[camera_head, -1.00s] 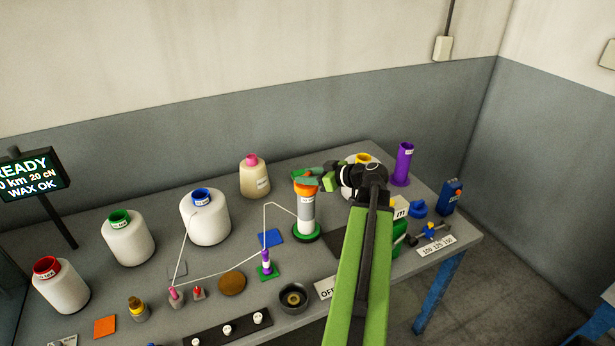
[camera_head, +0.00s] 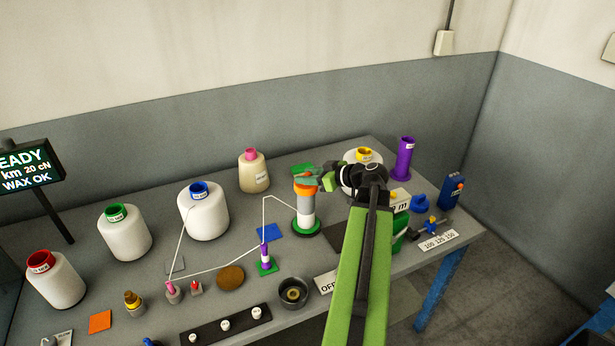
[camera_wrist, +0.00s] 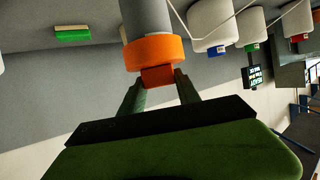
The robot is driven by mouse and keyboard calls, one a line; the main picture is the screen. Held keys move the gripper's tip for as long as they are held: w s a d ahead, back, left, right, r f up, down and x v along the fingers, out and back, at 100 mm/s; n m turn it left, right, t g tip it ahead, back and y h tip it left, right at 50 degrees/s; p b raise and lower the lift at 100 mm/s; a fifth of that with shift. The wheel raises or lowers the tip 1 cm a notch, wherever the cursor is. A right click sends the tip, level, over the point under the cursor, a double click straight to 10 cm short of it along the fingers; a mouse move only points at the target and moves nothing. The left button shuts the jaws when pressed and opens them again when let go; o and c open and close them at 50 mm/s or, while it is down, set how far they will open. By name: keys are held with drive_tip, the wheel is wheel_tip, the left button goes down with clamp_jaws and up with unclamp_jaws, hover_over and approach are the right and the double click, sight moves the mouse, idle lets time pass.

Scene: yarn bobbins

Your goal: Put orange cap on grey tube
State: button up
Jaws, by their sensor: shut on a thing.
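The orange cap (camera_head: 305,189) is at the top end of the grey tube (camera_head: 306,203), which stands upright on the table with a white band below and a green base. In the wrist view the orange cap (camera_wrist: 152,52) meets the end of the grey tube (camera_wrist: 146,18), in line with it. I cannot tell whether it is fully seated. My gripper (camera_head: 318,178) reaches the cap from the right. In the wrist view my gripper (camera_wrist: 159,80) is shut on the cap's small square knob, one finger on each side. My arm hides part of the table.
White bobbins with blue (camera_head: 204,212), green (camera_head: 125,234) and red (camera_head: 56,281) tops stand to the left. A thread runs over the table near the tube. A purple tube (camera_head: 404,158) stands at the back right. A dark round cup (camera_head: 294,293) sits in front.

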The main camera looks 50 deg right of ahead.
drive_tip(key=shift+f, duration=0.25)
drive_tip(key=o, duration=1.4)
drive_tip(key=shift+r, duration=0.1)
drive_tip(key=r+p, duration=0.5)
drive_tip(key=shift+s+d+r, duration=0.1)
drive_tip(key=shift+s+r, duration=0.15)
drive_tip(key=shift+s, duration=0.1)
drive_tip(key=p+v, duration=0.2)
drive_tip(key=v, duration=0.2)
drive_tip(key=d+p+v, duration=0.1)
drive_tip(key=p+v, duration=0.1)
drive_tip(key=v, duration=0.2)
drive_tip(key=r+p+v, duration=0.1)
drive_tip(key=v, duration=0.3)
drive_tip(key=shift+w+d+p, duration=0.3)
drive_tip(key=shift+p, duration=0.1)
